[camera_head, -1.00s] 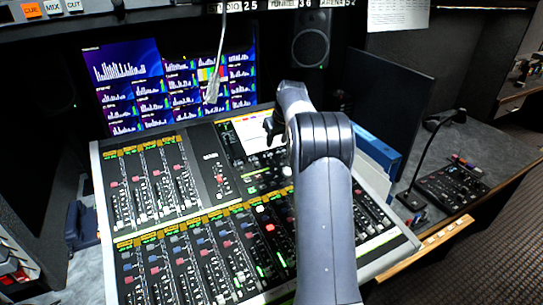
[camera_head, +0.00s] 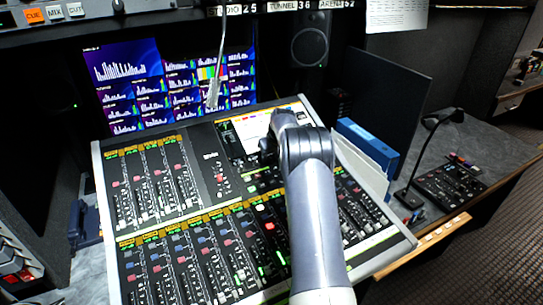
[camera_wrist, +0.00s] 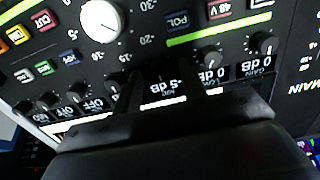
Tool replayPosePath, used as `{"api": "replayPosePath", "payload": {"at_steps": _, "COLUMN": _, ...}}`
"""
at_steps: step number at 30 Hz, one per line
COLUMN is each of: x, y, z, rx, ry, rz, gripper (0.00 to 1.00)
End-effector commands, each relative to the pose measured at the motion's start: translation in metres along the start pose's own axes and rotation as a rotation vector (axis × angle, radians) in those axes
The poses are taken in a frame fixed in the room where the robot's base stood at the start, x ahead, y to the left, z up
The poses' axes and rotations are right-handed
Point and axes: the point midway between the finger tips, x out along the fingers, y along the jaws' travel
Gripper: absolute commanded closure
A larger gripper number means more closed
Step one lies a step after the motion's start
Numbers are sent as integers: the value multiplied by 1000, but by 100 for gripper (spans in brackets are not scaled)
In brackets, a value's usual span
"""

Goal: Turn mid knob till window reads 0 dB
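The mixing console (camera_head: 208,172) fills the middle of the head view. In the wrist view, the mid window (camera_wrist: 162,86) is lit white on black and appears to read -5 dB. The mid knob is mostly hidden in the dark space just above it, between the two dark fingers of my gripper (camera_wrist: 166,78). The fingers stand apart on either side of the window, close to the panel. Whether they touch the knob is not clear. In the head view my arm covers the gripper.
A large white knob (camera_wrist: 102,20) is above. A blue binder (camera_head: 368,144) stands right of my arm.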

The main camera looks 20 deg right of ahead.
Motion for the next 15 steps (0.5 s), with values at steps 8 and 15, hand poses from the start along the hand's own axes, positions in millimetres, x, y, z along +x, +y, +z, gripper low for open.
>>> {"api": "replayPosePath", "payload": {"at_steps": 8, "x": 0, "y": 0, "z": 0, "rx": 0, "ry": 0, "rz": 0, "gripper": 73}}
{"api": "replayPosePath", "payload": {"at_steps": 15, "x": 0, "y": 0, "z": 0, "rx": 0, "ry": 0, "rz": 0, "gripper": 93}}
